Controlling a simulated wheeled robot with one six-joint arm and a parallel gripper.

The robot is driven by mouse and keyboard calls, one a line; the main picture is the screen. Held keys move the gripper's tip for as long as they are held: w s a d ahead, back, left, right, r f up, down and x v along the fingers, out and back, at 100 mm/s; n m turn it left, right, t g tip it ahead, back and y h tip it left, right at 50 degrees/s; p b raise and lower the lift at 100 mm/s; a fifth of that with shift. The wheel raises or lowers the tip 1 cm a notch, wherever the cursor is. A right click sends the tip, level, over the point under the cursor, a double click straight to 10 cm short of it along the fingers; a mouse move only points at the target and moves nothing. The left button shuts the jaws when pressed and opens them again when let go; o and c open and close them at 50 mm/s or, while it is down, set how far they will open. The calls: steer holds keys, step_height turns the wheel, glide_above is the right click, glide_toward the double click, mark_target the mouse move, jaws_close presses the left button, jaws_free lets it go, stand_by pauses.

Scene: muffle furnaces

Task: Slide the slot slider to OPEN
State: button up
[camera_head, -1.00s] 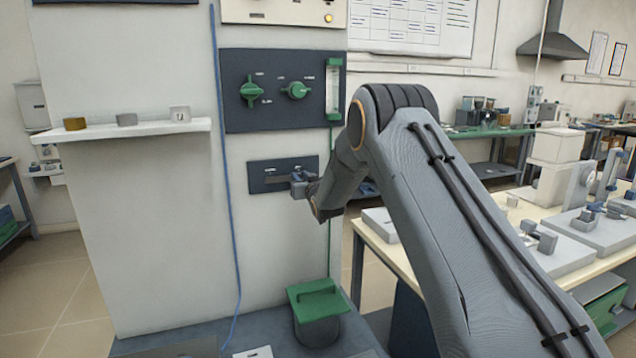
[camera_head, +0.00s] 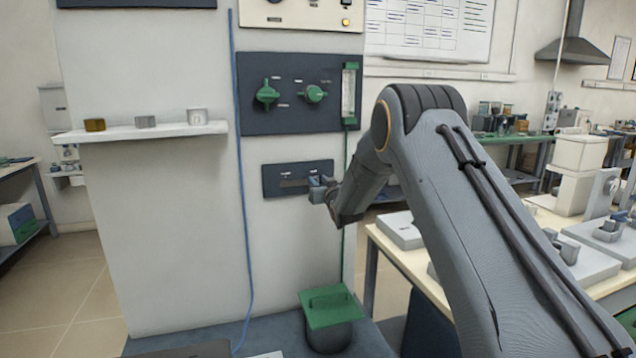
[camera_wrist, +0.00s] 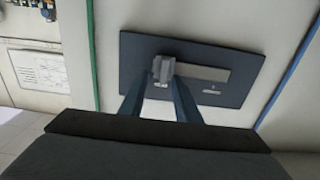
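The slot slider is a small grey block (camera_wrist: 163,68) on a dark plate (camera_head: 285,180) low on the light grey furnace front. A pale slot (camera_wrist: 203,73) runs along the plate. The block is at the slot's left end in the wrist view, which corresponds to the right end in the head view. My gripper (camera_wrist: 161,80) reaches the plate with one finger on each side of the block. The fingers look shut on it, with little or no gap. In the head view my gripper (camera_head: 322,188) partly hides the block. The plate's small labels are unreadable.
Above is a dark panel (camera_head: 300,112) with two green knobs and a flow tube. A blue hose (camera_head: 240,180) hangs left of the plate. A green-lidded container (camera_head: 330,306) stands below. A white shelf (camera_head: 140,133) with small blocks is at left.

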steer(key=b+v, duration=0.1)
steer(key=v, duration=0.6)
steer(key=shift+s, duration=0.1)
